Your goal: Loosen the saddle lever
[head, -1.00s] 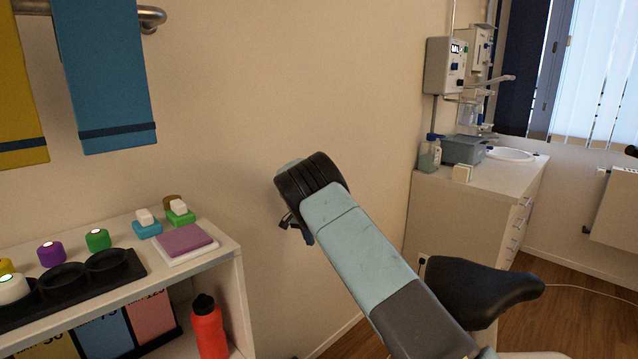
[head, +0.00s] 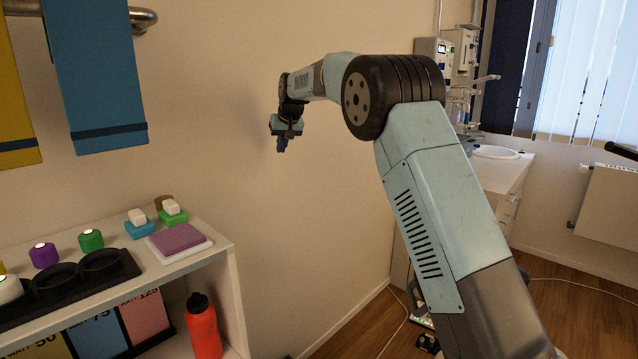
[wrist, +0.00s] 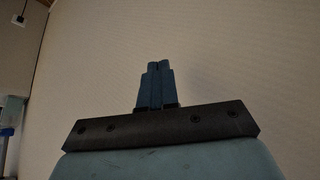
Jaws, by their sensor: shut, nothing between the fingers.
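My gripper (head: 281,146) hangs at the end of my raised arm in the head view, pointing down in front of the bare wall. In the wrist view its blue fingers (wrist: 157,84) are together with nothing between them. The saddle and its lever do not show in either current view; my arm covers the part of the room where the saddle stood in the earlier frame.
A counter with a sink (head: 497,152) and a radiator (head: 608,205) stand at right. The wall (head: 230,130) beside my gripper is clear.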

